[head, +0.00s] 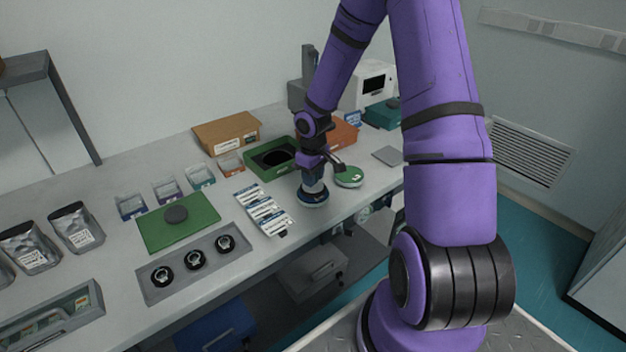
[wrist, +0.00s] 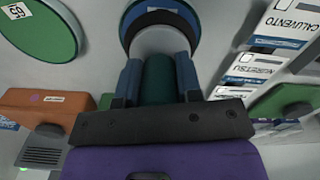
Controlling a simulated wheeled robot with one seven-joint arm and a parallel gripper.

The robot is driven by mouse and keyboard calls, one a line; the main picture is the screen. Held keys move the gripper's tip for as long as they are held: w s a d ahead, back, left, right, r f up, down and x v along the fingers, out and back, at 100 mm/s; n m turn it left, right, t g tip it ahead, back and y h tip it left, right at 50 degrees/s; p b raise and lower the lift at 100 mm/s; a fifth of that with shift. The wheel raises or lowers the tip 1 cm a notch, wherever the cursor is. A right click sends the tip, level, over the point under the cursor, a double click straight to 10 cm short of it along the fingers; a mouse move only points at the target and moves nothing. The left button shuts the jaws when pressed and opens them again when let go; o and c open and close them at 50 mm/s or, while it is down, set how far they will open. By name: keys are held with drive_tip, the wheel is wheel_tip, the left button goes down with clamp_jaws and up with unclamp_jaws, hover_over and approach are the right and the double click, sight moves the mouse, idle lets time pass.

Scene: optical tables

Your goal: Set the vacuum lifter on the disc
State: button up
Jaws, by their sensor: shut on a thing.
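My gripper (head: 314,181) points down over the table near its front edge. In the wrist view its blue fingers (wrist: 159,82) are shut on the dark green grip of the vacuum lifter (wrist: 160,78). The lifter's pale grey round lower part (head: 314,187) shows below the fingers. Right under it is a round dark blue piece (head: 314,201) with a dark centre, also in the wrist view (wrist: 160,10). I cannot tell whether lifter and blue piece touch or are one. A green labelled disc (head: 349,178) is just right of the gripper; it shows in the wrist view (wrist: 38,28).
Labelled white packets (head: 262,210) lie close left of the gripper. Further left are a green mat (head: 200,228) with a dark grey disc (head: 176,214) and a grey tray (head: 198,270).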

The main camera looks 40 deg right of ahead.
drive_tip(key=shift+f, duration=0.65)
drive_tip(key=o, duration=1.1)
drive_tip(key=shift+f, duration=0.1)
drive_tip(key=shift+c, duration=0.2)
